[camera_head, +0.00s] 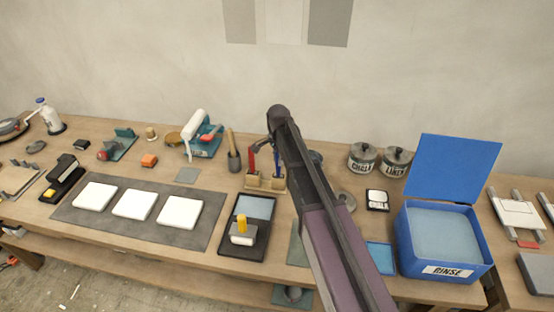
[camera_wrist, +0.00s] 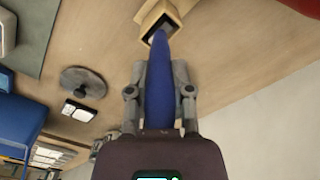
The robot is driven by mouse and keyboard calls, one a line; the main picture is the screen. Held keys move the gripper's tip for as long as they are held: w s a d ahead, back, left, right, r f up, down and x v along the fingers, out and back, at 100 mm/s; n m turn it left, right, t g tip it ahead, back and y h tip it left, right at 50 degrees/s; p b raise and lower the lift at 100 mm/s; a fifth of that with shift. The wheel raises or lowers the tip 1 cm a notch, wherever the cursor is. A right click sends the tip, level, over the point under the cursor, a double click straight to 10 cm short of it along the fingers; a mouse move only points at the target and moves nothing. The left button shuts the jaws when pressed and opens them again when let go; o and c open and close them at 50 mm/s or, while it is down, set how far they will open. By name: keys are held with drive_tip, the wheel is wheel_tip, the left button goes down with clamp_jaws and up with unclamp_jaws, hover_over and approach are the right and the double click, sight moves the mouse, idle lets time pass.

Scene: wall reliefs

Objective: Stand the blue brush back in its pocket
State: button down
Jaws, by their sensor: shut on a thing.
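The blue brush (camera_wrist: 160,82) is between the two fingers of my gripper (camera_wrist: 160,88), which is shut on it. In the wrist view the brush's far end points at the opening of a wooden pocket (camera_wrist: 172,14) and overlaps its edge; I cannot tell how deep it sits. In the head view the brush (camera_head: 277,162) looks upright above the right part of the wooden holder (camera_head: 264,183). My gripper (camera_head: 274,148) is partly hidden by my arm there. A red brush (camera_head: 251,163) stands at the holder's left part.
A dark pot with a wooden-handled tool (camera_head: 233,155) stands left of the holder. An inked tray with a yellow-handled block (camera_head: 242,230) lies in front. A blue RINSE box (camera_head: 443,240) and lidded tins (camera_head: 362,158) are to the right. The wall is close behind the bench.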

idle(0.3)
drive_tip(key=shift+c, duration=2.2)
unclamp_jaws()
drive_tip(key=o, duration=0.4)
drive_tip(key=shift+o, duration=0.2)
drive_tip(key=shift+r+p, duration=4)
drive_tip(key=shift+p, duration=0.05)
